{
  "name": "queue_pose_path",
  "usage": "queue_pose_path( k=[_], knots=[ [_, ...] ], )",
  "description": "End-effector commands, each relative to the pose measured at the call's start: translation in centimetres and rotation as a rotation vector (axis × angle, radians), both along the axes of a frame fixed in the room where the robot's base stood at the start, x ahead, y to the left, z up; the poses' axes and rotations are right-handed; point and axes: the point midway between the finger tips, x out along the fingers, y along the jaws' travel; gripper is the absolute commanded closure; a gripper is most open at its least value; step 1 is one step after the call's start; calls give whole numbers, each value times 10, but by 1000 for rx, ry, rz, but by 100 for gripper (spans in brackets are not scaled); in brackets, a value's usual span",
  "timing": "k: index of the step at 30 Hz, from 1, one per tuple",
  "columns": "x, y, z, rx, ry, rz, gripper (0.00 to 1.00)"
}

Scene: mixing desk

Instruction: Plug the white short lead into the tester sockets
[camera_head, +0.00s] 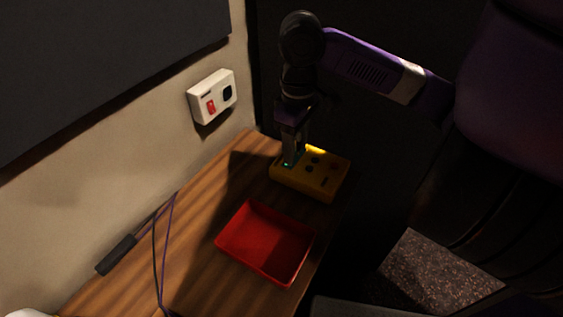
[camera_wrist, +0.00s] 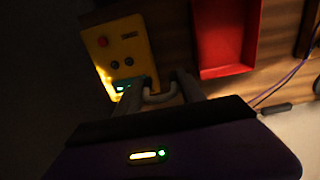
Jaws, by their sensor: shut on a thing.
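The yellow tester (camera_head: 318,178) lies near the far right edge of the wooden desk. In the wrist view the tester (camera_wrist: 128,33) shows a red button, two dark round sockets (camera_wrist: 121,64) and a lit green display. My gripper (camera_head: 291,158) points down at the tester's left side. In the wrist view my gripper (camera_wrist: 157,88) is shut on the short lead (camera_wrist: 160,98), a pale grey-white loop between the fingers. The loop appears beside the tester's edge, away from the two sockets in this view. Its plug ends are hidden or too dark to make out.
A red open tray (camera_head: 265,243) sits in front of the tester and looks empty. A dark-handled tool (camera_head: 117,255) and a purple cable (camera_head: 165,245) lie at the left. A white wall box (camera_head: 212,97) with a red switch hangs above the desk.

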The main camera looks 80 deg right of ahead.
Motion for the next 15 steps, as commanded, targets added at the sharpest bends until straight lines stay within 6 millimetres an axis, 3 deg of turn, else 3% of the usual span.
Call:
queue_pose_path(
  k=[15],
  knots=[
    [-39, -86, 6, 0, 2, -5, 100]
  ],
)
